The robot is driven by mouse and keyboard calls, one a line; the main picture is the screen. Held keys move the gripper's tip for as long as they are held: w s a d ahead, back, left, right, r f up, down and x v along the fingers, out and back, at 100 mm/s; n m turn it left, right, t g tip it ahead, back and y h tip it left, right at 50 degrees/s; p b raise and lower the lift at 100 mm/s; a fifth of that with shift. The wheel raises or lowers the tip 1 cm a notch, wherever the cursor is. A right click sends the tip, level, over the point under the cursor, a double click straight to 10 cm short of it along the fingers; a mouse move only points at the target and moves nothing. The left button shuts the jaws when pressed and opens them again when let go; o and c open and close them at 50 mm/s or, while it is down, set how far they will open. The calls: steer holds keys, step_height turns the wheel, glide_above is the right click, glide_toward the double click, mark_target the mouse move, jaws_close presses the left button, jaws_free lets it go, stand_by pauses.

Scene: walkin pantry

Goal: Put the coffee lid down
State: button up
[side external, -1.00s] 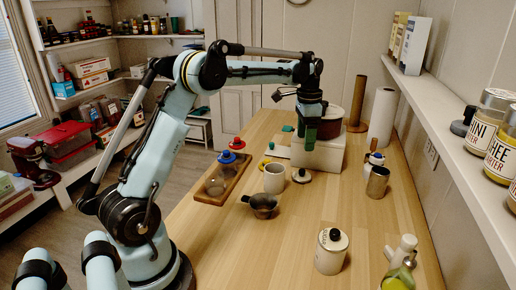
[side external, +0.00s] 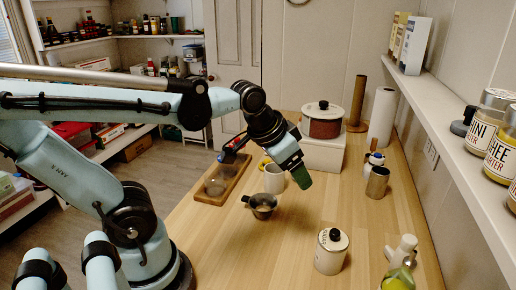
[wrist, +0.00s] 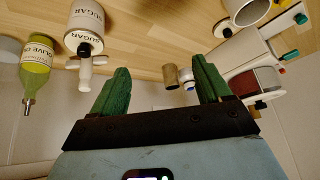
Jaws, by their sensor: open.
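My gripper (side external: 301,177) hangs tilted above the middle of the wooden counter, in front of the white box. In the wrist view its green fingers (wrist: 160,70) are spread with nothing held between them. In the side view my gripper hides that spot. No lettering shows on it.
The sugar canister (side external: 331,251) stands at the front, near bottles at the right. A dark metal cup (side external: 263,206) and mug (side external: 274,180) stand left of my gripper. The white box (side external: 322,152) bears a lidded pot (side external: 321,121). A metal tumbler (side external: 377,182) is right. The middle front counter is clear.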

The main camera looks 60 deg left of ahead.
steer(key=shift+s+d+f+n+t, duration=0.15)
steer(key=shift+s+d+f+t, duration=0.2)
steer(key=shift+s+f, duration=0.3)
steer(key=shift+s+d+f+n+t, duration=0.15)
steer(key=shift+s+d+f, duration=0.25)
steer(key=shift+s+f, duration=0.25)
